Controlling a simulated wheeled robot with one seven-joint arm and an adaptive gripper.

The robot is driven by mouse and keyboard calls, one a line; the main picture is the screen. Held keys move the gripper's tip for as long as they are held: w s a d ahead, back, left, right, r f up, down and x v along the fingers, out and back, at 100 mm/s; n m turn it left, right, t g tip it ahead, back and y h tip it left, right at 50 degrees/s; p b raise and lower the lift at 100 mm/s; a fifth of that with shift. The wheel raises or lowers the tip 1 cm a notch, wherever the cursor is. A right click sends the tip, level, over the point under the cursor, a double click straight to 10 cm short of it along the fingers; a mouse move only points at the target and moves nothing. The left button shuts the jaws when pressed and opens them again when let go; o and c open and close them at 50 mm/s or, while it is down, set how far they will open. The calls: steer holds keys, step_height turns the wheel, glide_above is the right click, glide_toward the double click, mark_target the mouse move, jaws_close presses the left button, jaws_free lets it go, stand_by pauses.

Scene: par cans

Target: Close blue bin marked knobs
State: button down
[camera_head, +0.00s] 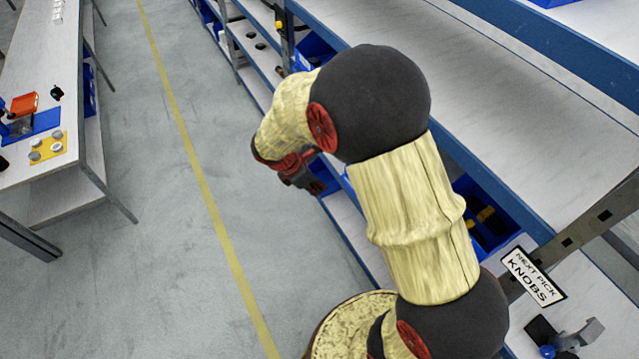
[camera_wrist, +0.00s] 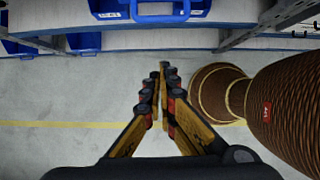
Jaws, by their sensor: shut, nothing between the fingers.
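My gripper (camera_head: 303,178) hangs beside the shelf rack in the head view, mostly past my forearm. In the wrist view my gripper (camera_wrist: 162,68) has its fingers together, with nothing between them. A blue bin (camera_wrist: 172,12) with a front handle is at the top of the wrist view, apart from the fingertips; its pale label is too small to read. In the head view a blue bin (camera_head: 487,228) with dark and yellow contents sits on the shelf, partly behind my arm. Which bin is marked knobs cannot be told.
A sign (camera_head: 533,277) reading "NEXT PICK KNOBS" is on the rack post. Other blue bins (camera_head: 317,50) stand farther along the rack. A workbench (camera_head: 42,75) with parts is at left. The grey floor aisle with a yellow line (camera_head: 190,125) is clear.

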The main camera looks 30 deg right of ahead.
steer(key=d+f, duration=0.5)
steer(key=d, duration=0.2)
steer(key=shift+w+f, duration=0.2)
steer(key=shift+f, duration=0.1)
steer(key=d, duration=0.4)
steer(key=d+p, duration=0.1)
steer(key=d, duration=0.9)
steer(key=shift+w+p, duration=0.25)
steer(key=shift+p, duration=0.15)
steer(key=shift+a, duration=0.1)
